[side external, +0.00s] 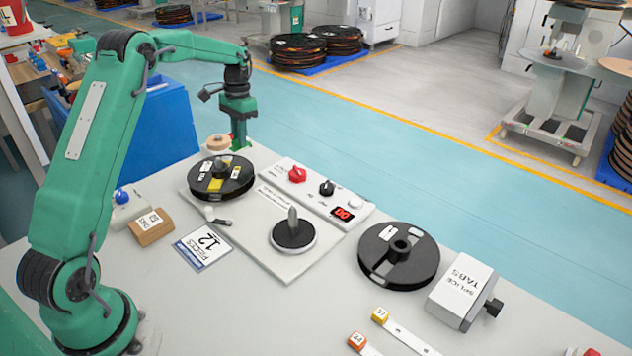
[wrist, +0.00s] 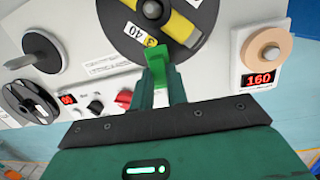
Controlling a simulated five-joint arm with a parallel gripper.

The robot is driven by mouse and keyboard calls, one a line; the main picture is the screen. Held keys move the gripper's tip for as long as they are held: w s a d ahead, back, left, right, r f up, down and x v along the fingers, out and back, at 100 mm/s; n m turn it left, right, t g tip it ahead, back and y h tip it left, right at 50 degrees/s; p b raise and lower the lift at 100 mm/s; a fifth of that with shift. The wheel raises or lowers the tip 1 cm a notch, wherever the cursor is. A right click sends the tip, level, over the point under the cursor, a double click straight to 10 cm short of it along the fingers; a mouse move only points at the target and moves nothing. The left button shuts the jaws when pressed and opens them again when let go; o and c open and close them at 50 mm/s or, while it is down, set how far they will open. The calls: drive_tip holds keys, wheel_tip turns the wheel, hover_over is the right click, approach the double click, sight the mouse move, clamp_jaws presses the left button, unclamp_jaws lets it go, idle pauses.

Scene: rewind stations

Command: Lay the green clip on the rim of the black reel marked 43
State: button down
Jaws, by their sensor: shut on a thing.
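My gripper (side external: 239,140) hangs just behind the black reel (side external: 247,176) on the left spindle. In the wrist view my gripper (wrist: 156,72) is shut on the bright green clip (wrist: 155,52), whose tip overlaps the edge of the black reel (wrist: 120,27) in the picture. I cannot tell whether they touch. That reel has a yellow band and a white label that seems to read 40; I cannot make out a 43. The clip is not clear in the side view. A second black reel (side external: 425,268) lies flat on the table at right.
A bare spindle (side external: 293,232) stands on the pale base plate (side external: 295,268). A control box (side external: 316,192) with a red knob is behind it. A tan roll (wrist: 266,50) sits near a 160 display. A splice tabs box (side external: 460,290) stands at right.

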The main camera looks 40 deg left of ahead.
drive_tip(key=shift+f, duration=2.3)
drive_tip(key=shift+f, duration=0.1)
drive_tip(key=c, duration=1.3)
unclamp_jaws()
drive_tip(key=r, duration=0.4)
drive_tip(key=w+r, duration=0.1)
drive_tip(key=r, duration=0.2)
drive_tip(key=shift+a+r, duration=0.1)
drive_tip(key=shift+a, duration=0.15)
drive_tip(key=shift+r, duration=0.3)
